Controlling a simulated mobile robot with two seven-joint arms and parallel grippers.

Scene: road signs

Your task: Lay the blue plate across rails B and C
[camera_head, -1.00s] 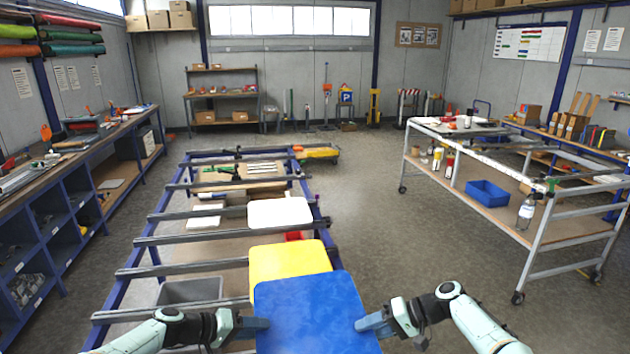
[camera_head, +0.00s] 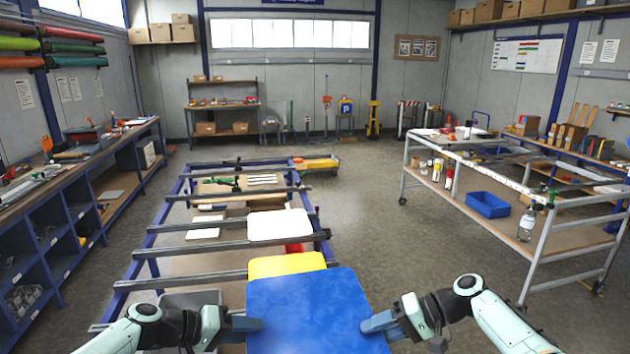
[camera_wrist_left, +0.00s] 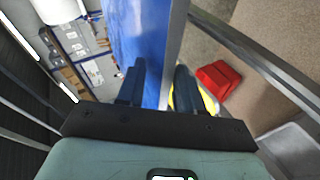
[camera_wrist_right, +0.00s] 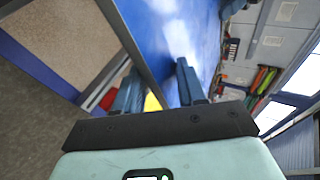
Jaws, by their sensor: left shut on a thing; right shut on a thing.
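The blue plate (camera_head: 308,312) is in front of me in the head view, held at its two sides, over the near end of the rail frame. My left gripper (camera_head: 256,324) is shut on its left edge, and my right gripper (camera_head: 370,323) is shut on its right edge. The plate also shows between the fingers in the left wrist view (camera_wrist_left: 140,40) and in the right wrist view (camera_wrist_right: 175,35). Several grey rails (camera_head: 200,284) cross the blue frame; I cannot read which are B and C. The plate hides the nearest rails' right part.
A yellow plate (camera_head: 285,264) lies partly hidden beyond the blue plate. A white plate (camera_head: 280,225) lies farther back on the rails. A red object (camera_head: 294,248) sits between them. A grey bin (camera_head: 190,301) is at lower left. A cart (camera_head: 540,262) stands right, with open floor between.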

